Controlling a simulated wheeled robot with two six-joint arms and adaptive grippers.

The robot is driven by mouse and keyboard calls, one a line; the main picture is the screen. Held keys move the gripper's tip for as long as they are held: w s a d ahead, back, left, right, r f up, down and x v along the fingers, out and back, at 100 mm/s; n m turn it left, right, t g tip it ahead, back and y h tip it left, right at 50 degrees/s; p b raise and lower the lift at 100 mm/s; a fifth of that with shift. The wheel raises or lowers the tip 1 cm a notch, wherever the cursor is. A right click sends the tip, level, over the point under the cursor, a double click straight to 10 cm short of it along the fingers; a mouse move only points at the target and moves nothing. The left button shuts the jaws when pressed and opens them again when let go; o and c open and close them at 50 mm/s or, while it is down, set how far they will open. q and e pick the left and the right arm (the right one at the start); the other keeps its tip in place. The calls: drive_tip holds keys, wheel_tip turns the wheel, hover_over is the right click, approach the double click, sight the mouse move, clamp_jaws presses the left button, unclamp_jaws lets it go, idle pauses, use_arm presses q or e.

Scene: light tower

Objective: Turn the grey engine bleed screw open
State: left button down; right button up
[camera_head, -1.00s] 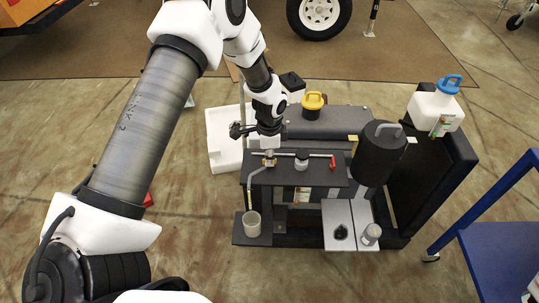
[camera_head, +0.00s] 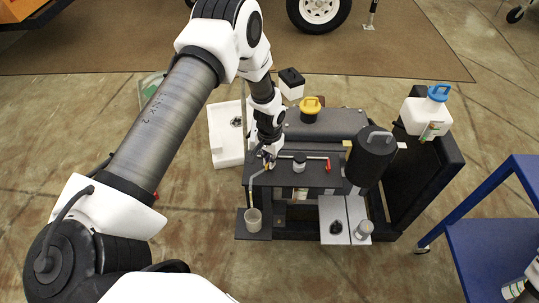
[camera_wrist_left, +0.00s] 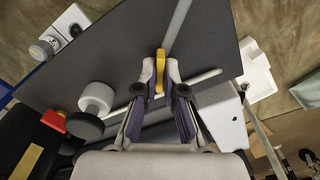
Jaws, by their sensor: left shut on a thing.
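The bleed screw sits on the dark top plate (camera_head: 310,178) of the engine unit, at the left end of a thin pipe. In the head view my left gripper (camera_head: 268,157) is down over it and mostly hides it. In the left wrist view the fingertips (camera_wrist_left: 160,80) are shut on a small yellow piece (camera_wrist_left: 160,60), seemingly part of the bleed fitting. The grey of the screw cannot be made out. A pale hose (camera_wrist_left: 178,25) leads away from this piece. In the head view the hose runs down to a clear cup (camera_head: 253,219).
A grey-white fitting (camera_head: 300,161) and a red lever (camera_head: 327,166) are right of the gripper. A black cylinder (camera_head: 369,157) stands further right. A yellow cap (camera_head: 311,104) is behind. A blue-framed cart (camera_head: 490,225) stands at right.

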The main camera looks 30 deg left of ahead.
use_arm(q)
drive_tip(key=n+p, duration=0.2)
drive_tip(key=n, duration=0.2)
drive_tip(key=shift+r+p, duration=0.15)
drive_tip(key=shift+p, duration=0.25)
drive_tip(key=shift+n+p, duration=0.55)
drive_tip(key=shift+n, duration=0.65)
drive_tip(key=c, duration=1.3)
unclamp_jaws()
drive_tip(key=shift+f, duration=0.2)
wheel_tip(320, 180, up, 12)
